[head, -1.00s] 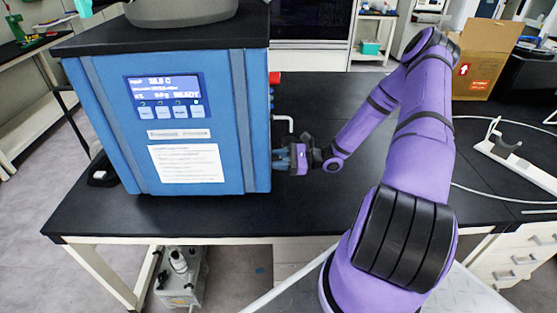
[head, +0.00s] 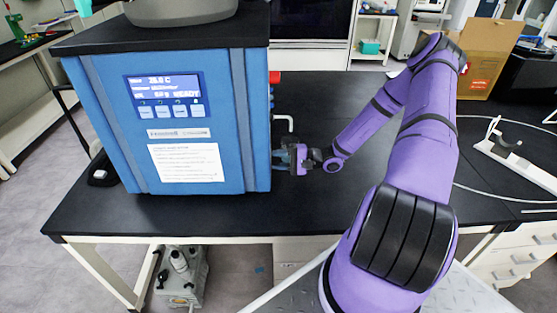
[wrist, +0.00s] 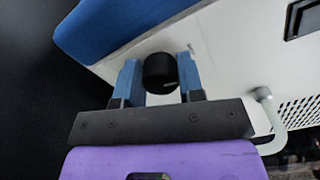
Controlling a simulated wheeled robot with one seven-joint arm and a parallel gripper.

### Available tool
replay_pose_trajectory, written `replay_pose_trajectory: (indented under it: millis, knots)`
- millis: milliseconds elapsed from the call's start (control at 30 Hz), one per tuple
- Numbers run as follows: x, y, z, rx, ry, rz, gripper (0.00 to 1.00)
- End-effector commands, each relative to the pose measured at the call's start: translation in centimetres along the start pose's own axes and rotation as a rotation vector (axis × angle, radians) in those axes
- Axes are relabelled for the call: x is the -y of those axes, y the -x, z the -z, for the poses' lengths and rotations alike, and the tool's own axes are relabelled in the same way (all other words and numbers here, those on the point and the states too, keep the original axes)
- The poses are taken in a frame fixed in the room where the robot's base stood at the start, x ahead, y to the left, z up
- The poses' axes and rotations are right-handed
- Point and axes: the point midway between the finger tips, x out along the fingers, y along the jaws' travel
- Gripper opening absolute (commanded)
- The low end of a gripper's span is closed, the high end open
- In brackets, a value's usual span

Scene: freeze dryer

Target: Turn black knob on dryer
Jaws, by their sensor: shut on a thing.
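The blue freeze dryer (head: 215,110) stands on the black bench, its screen reading READY. In the wrist view the black knob (wrist: 160,72) sticks out of the dryer's white side panel (wrist: 225,45). My gripper (wrist: 160,78) has its two blue fingers on either side of the knob, shut on it. In the head view my gripper (head: 282,157) is at the dryer's right side, low down. The knob is hidden there.
A red part (head: 274,77) sits higher on that side. The black bench top (head: 310,200) is clear around my gripper.

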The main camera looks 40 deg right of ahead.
Motion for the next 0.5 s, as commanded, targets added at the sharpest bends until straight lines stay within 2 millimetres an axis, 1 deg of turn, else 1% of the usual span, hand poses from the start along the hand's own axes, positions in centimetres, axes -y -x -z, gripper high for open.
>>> replay_pose_trajectory:
  millis: [200, 500]
  knots:
    - [-0.11, 0.10, 0.00, -0.001, 0.107, -0.001, 0.12]
    - [-0.15, 0.09, 0.01, -0.001, 0.171, -0.002, 0.12]
